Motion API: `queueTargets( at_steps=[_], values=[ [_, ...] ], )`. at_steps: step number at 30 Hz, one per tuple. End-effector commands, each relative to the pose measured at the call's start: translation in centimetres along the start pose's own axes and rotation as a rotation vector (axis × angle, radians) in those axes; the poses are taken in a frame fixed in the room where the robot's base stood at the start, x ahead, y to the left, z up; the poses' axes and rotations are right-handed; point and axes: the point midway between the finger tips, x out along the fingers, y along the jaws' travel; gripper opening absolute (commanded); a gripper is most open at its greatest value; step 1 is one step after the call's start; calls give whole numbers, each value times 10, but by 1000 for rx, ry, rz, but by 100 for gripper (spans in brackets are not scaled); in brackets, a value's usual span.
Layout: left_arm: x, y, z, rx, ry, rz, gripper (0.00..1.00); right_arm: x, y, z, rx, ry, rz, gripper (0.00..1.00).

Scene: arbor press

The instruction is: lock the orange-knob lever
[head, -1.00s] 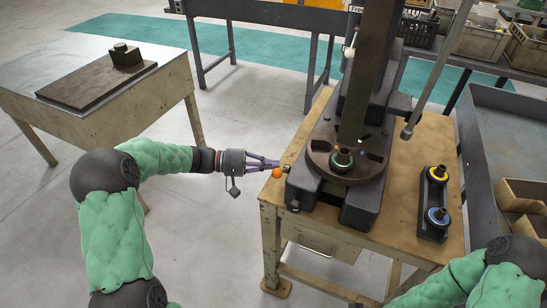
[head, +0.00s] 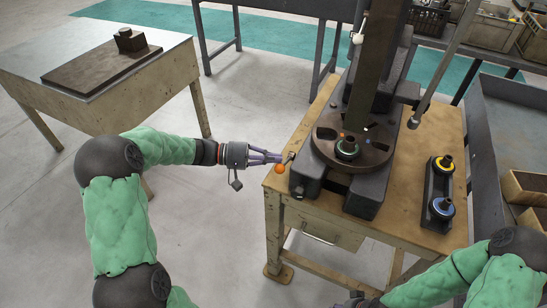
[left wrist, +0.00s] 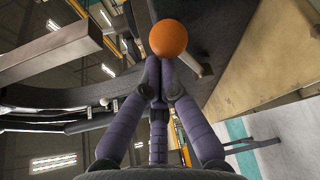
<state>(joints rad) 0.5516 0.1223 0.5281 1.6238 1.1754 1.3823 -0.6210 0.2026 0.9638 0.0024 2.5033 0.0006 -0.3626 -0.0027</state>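The orange knob (head: 280,169) is a small ball on a short lever at the left side of the dark arbor press (head: 366,190), at the bench's left edge. In the left wrist view the knob (left wrist: 168,38) is just beyond my fingertips, with a short grey lever part (left wrist: 196,64) beside it. My left gripper (head: 283,157) reaches in from the left. Its purple fingers (left wrist: 160,72) are drawn together with nothing visible between them. The tips are close to the knob and lever; I cannot tell whether they touch.
The press stands on a wooden bench (head: 408,215). A dark holder with yellow and blue ringed parts (head: 437,190) is to its right. A steel table (head: 60,55) with a dark plate is at left. Open floor lies between the tables.

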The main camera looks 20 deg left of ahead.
Motion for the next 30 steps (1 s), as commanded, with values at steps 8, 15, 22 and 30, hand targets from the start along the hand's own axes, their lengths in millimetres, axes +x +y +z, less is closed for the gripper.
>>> queueTargets(
  at_steps=[8,15,22,30],
  values=[
    [2,18,-2,3,-1,0,0,-10,-4,0,0,0,0,40],
    [-18,26,-12,-5,1,-1,0,-26,-9,1,0,1,0,40],
    [-57,8,-24,-3,0,-1,0,-34,-12,1,0,0,0,40],
    [-81,-4,-30,0,-3,-1,0,-38,-14,2,0,0,0,40]
  ],
)
